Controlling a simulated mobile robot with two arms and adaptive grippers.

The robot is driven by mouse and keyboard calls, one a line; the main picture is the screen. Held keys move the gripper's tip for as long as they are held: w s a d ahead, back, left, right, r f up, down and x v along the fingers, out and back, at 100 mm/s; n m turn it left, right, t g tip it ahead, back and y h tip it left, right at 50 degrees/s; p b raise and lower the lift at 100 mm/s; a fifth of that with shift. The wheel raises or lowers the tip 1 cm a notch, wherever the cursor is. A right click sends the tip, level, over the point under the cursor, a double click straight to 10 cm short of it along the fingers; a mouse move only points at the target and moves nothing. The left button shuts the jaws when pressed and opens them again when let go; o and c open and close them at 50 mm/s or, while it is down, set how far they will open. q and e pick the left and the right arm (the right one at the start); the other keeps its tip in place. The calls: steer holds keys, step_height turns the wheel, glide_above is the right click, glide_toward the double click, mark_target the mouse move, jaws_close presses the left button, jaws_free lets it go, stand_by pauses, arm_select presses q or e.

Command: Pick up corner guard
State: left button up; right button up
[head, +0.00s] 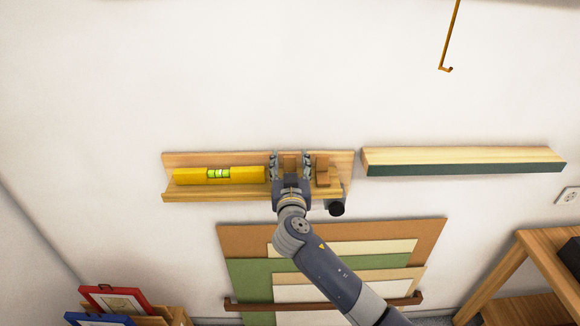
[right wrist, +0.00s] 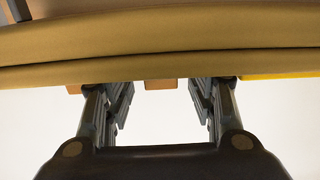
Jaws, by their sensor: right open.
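A brown corner guard (head: 290,161) sits on the wooden wall ledge (head: 185,195), between the fingers of my right gripper (head: 290,167). Its lower part is hidden by the gripper in the head view. A second brown corner guard (head: 322,170) stands just right of the gripper. In the right wrist view my right gripper (right wrist: 161,100) is open, with the small end of a brown block (right wrist: 160,85) showing between its fingers and apart from both. Another brown piece (right wrist: 75,89) shows by the left finger. The ledge front (right wrist: 160,40) hides the rest. My left gripper is not in view.
A yellow spirit level (head: 240,175) lies on the ledge close to the gripper's left finger. An empty green-fronted ledge (head: 465,168) is to the right. Mat boards (head: 245,240) stand below, behind my right arm.

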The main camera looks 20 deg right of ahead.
steer(key=shift+x, duration=0.8)
steer(key=c, duration=1)
steer(key=shift+r, duration=0.1)
